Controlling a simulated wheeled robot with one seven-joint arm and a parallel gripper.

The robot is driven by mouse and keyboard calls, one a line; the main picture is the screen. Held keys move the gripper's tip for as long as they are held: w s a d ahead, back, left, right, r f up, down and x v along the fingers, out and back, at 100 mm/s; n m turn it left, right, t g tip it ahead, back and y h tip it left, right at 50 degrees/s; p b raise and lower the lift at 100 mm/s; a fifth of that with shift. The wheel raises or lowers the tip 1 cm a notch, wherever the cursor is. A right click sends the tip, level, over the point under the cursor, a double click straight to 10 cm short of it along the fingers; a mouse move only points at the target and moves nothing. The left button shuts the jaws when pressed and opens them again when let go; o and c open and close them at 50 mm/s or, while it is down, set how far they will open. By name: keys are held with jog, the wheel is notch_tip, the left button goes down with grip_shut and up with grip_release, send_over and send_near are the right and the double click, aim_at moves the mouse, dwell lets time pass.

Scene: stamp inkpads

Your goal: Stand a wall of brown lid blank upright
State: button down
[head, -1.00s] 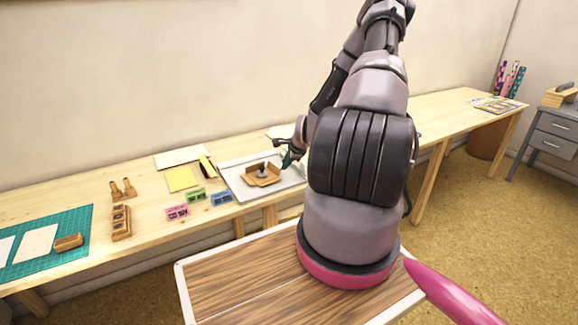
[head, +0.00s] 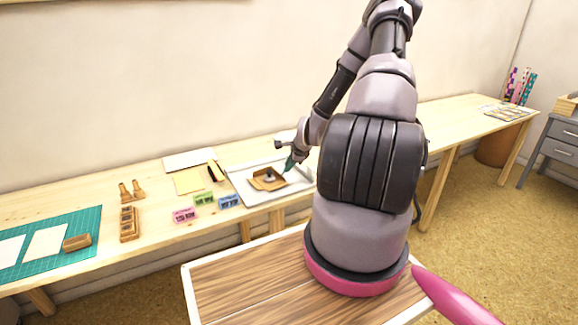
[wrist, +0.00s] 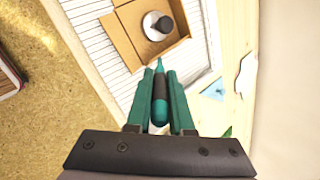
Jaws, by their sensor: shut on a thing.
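The brown lid blank (head: 256,184) lies on a pale tray on the long table. It also shows at the top of the wrist view (wrist: 122,40), with a flap along its left side. Which walls stand upright I cannot tell for sure. A white round piece with a dark knob (wrist: 156,23) sits on its middle. My gripper (head: 291,161) is at the blank's right side in the head view. In the wrist view my gripper (wrist: 160,78) is shut on a teal and black pointed tool (wrist: 159,98). The tool's tip is close to the blank's near edge; contact is unclear.
The pale tray (head: 236,178) has a raised rim. Pink (head: 184,215), green (head: 203,198) and blue (head: 229,201) pads stand to its left, near tan paper (head: 188,181). A wooden holder (head: 129,224) and a green mat (head: 60,262) lie further left. The wall is behind.

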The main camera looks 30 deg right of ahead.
notch_tip(320, 180, up, 8)
jog(key=d, duration=0.2)
jog(key=shift+w+d+r, duration=0.15)
jog(key=shift+d, duration=0.2)
dwell(0.9)
jog(key=shift+a, duration=0.1)
dwell(1.0)
